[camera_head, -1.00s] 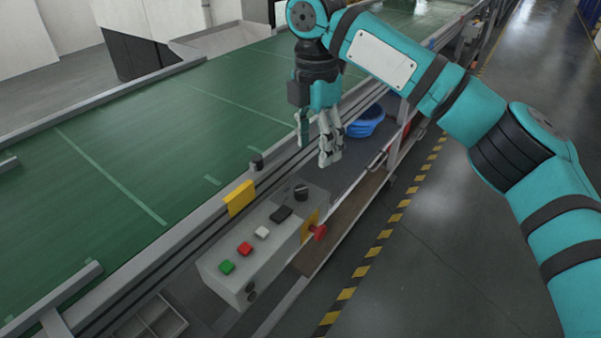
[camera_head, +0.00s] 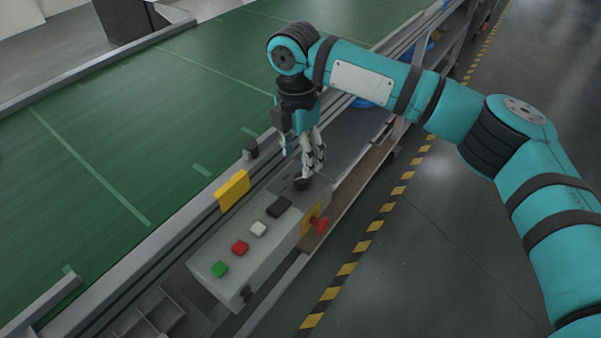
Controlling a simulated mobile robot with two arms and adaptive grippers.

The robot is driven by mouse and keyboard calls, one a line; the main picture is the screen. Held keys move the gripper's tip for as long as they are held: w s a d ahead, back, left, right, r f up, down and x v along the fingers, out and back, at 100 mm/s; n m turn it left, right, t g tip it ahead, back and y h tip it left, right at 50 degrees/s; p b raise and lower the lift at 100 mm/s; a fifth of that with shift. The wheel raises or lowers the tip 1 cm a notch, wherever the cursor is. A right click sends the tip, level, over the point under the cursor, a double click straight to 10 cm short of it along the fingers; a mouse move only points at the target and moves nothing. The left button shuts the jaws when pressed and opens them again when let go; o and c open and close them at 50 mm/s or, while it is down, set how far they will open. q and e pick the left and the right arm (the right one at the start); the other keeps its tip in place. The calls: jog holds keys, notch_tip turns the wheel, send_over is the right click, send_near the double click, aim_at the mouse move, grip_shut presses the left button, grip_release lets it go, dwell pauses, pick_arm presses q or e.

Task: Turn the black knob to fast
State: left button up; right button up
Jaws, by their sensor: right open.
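The black knob (camera_head: 303,184) stands at the far end of the top of a grey control box (camera_head: 228,247), beside the conveyor. My right gripper (camera_head: 305,166) points down, its fingertips just above or around the knob and partly hiding it. It is open. I cannot tell whether the fingers touch the knob, and the knob's pointer and any speed marking are not readable. My left gripper is not in view.
On the box are a black switch (camera_head: 279,206) and white (camera_head: 258,229), red (camera_head: 240,247) and green (camera_head: 219,269) buttons. A red emergency button (camera_head: 320,225) sticks out of its side. The green conveyor (camera_head: 130,165) lies left; floor is clear right.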

aim_at(300, 178)
notch_tip(300, 178, down, 5)
jog(key=shift+s+r, duration=0.15)
jog(key=shift+r, duration=0.05)
jog(key=shift+d+f, duration=0.1)
jog(key=shift+f, duration=0.6)
jog(key=c, duration=1.1)
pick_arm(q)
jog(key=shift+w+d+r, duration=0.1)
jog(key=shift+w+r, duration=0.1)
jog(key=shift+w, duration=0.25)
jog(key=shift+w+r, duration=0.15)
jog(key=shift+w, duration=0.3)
pick_arm(e)
jog(key=shift+c, duration=0.2)
